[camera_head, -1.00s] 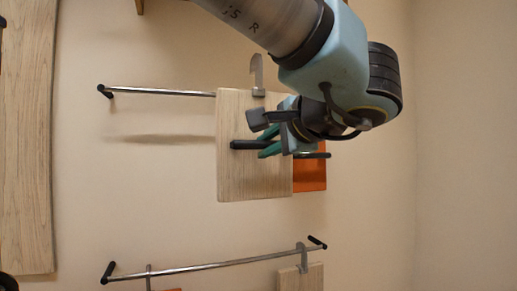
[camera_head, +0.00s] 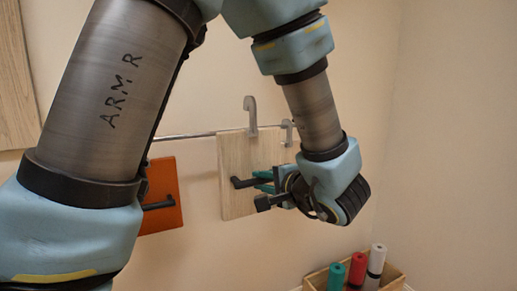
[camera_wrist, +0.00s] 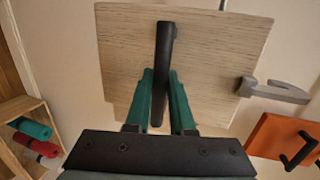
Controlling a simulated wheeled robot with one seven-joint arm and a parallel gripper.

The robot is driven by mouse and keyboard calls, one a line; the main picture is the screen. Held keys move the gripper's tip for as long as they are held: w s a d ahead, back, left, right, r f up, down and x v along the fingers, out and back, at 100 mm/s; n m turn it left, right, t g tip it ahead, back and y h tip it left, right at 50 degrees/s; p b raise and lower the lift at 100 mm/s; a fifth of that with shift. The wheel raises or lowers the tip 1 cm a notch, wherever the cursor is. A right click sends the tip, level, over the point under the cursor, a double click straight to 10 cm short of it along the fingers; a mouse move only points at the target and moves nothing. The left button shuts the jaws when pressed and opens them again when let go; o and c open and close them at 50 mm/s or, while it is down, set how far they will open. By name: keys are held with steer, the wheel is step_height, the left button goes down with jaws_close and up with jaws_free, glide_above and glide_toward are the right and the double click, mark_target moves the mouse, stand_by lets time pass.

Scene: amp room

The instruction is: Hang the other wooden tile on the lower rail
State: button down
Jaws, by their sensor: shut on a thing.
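My gripper (camera_head: 262,180) is shut on the black handle (camera_head: 243,182) of a pale wooden tile (camera_head: 232,160). The tile hangs nearly upright in front of the wall, its grey hook (camera_head: 251,112) on top and rising above the line of the lower rail (camera_head: 195,135). I cannot tell whether the hook touches the rail. In the wrist view, green fingers (camera_wrist: 161,100) straddle the handle (camera_wrist: 164,60) on the wooden tile (camera_wrist: 215,60), and the hook (camera_wrist: 270,90) sticks out right. Another grey hook (camera_head: 287,130) shows to the right; what hangs below it is mostly hidden behind the held tile.
An orange tile (camera_head: 165,190) with a black handle hangs left of the held tile, partly behind my arm. An orange tile (camera_wrist: 270,137) also shows in the wrist view. A wooden box (camera_head: 392,276) with red, green and white rolls stands low at right. A wooden panel (camera_head: 15,80) is at left.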

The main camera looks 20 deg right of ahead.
mark_target(250, 201)
steer(key=f, duration=0.2)
steer(key=f+b, duration=0.1)
steer(key=a+f, duration=0.1)
steer(key=f, duration=0.1)
steer(key=shift+s+f, duration=0.25)
steer(key=shift+f, duration=0.1)
steer(key=d+r+p+x, duration=0.1)
steer(key=x, duration=1.5)
steer(key=shift+w+d+r+p, duration=0.2)
steer(key=shift+w+d+p, duration=0.1)
steer(key=shift+w, duration=0.1)
stand_by(0.3)
stand_by(0.3)
steer(key=c, duration=0.7)
jaws_free()
steer(key=shift+s+f, duration=0.1)
